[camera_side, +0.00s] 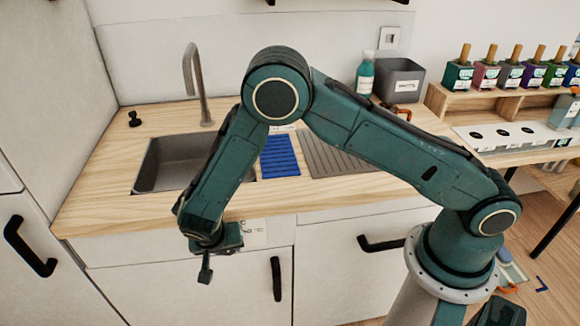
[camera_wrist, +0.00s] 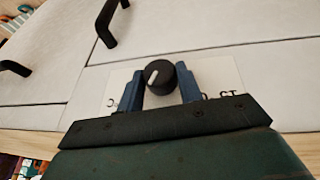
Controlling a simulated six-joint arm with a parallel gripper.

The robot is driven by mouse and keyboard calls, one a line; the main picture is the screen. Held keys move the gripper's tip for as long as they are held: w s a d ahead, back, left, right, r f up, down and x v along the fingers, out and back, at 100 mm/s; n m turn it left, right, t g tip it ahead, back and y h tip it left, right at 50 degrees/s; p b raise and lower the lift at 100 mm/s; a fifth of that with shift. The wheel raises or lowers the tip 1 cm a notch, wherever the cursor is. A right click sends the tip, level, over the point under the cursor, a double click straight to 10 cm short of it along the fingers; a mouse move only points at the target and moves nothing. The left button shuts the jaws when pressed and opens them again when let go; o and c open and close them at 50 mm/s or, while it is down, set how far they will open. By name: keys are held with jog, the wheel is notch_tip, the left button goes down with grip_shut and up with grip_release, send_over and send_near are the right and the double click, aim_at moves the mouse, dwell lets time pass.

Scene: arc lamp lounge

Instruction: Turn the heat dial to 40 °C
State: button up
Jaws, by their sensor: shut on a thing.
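The heat dial (camera_wrist: 159,75) is a round black knob with a white pointer mark, seen in the wrist view. The pointer lies left of the knob's centre and slants toward the lower left of the picture. My gripper (camera_wrist: 162,82) has its two blue fingers on either side of the knob and is shut on it. The white label plate (camera_wrist: 217,77) lies behind the dial; its print is partly covered by the fingers and cannot be read fully. In the side view my gripper (camera_side: 222,243) is at the cabinet front beside the label plate (camera_side: 256,234), and the dial is hidden.
The wooden counter (camera_side: 100,185) with a sink (camera_side: 165,160) and tap (camera_side: 195,80) is above the dial. Black handles, one on a cabinet door (camera_side: 276,278) and one further right (camera_side: 380,244), stick out nearby. A blue mat (camera_side: 280,156) lies beside the sink.

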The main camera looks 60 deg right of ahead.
dwell(0.4)
jog(key=o, duration=1)
jog(key=v, duration=1.3)
jog(key=shift+w+a+r, duration=0.1)
jog(key=shift+a+r, duration=0.2)
jog(key=shift+r, duration=0.05)
